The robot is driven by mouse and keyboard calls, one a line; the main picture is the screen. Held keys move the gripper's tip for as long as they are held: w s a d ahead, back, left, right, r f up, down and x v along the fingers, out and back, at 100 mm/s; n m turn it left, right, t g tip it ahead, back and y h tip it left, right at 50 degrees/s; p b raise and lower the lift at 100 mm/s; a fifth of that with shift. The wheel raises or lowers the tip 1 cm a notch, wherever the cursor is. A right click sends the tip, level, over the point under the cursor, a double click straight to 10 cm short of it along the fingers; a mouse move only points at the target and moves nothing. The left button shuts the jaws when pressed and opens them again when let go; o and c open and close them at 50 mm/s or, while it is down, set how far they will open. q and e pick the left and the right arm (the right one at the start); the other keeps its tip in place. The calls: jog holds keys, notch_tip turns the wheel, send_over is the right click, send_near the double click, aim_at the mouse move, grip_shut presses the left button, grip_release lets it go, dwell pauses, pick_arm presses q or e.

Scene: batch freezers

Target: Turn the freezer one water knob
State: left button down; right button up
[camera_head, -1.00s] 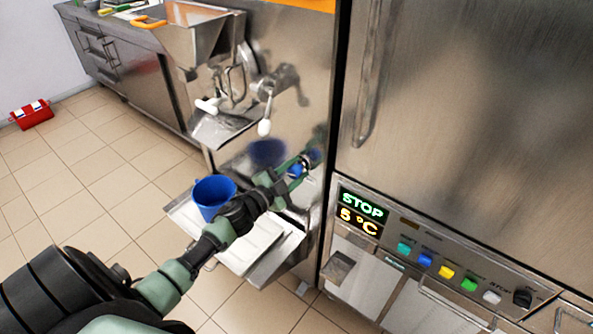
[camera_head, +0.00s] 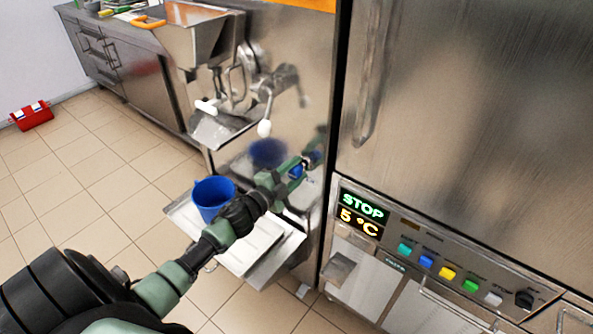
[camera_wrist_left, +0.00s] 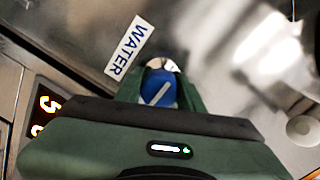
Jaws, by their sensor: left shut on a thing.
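The blue water knob (camera_wrist_left: 158,90) with a white line across its face sits on the steel front of the freezer (camera_head: 300,100), beside a white label (camera_wrist_left: 130,48) reading WATER. In the head view the knob (camera_head: 297,171) shows small and blue at the end of my left gripper (camera_head: 305,165). In the left wrist view the green fingers of my left gripper (camera_wrist_left: 160,92) stand on both sides of the knob and are shut on it. The white line runs at a slant. My right gripper is out of view.
A blue bucket (camera_head: 213,198) stands on a steel shelf (camera_head: 262,243) just below my left arm. A spout with white-handled levers (camera_head: 264,128) is above. A cabinet with a STOP display (camera_head: 362,206) and coloured buttons is close on the right.

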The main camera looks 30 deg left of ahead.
aim_at(292, 175)
pick_arm(q)
jog(key=c, duration=1)
grip_release()
jog(key=shift+d+f, duration=0.1)
jog(key=shift+f, duration=0.1)
jog(key=shift+o, duration=0.4)
jog(key=shift+r, duration=0.1)
jog(key=s, duration=0.7)
jog(key=shift+s+a+r+b, duration=0.15)
jog(key=shift+s+a+b, duration=0.2)
jog(key=shift+s+b, duration=0.05)
